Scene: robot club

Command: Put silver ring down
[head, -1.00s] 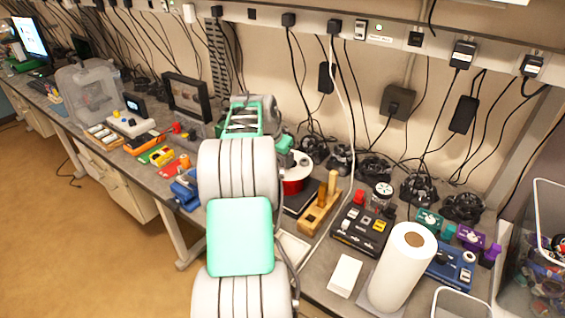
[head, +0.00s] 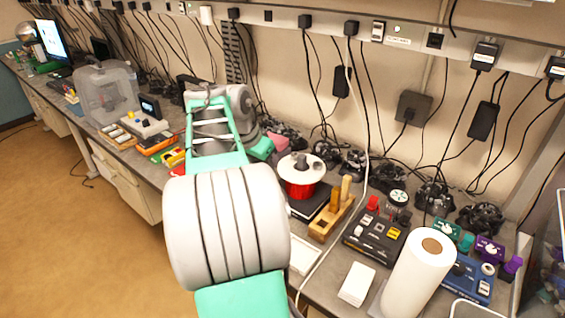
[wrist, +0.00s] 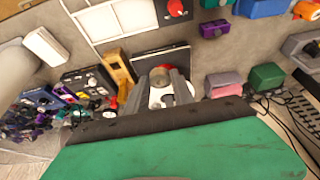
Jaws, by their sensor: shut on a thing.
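In the wrist view my gripper (wrist: 163,82) points down over the workbench, its two grey fingers close together. A small, round, greyish-tan thing, which looks like the silver ring (wrist: 160,75), is between the fingertips; its exact outline is hard to make out. A red spool with white flanges (wrist: 157,98) appears behind and below the fingers, and I cannot tell how far under them it is.
In the head view the workbench holds the red-and-white spool (head: 301,177), a wooden block with pegs (head: 331,217), a black switch box (head: 370,234), a paper roll (head: 416,275) and a white stack (head: 357,284). Cables hang behind. In the wrist view, pink (wrist: 224,91) and green (wrist: 265,77) blocks lie right of the fingers.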

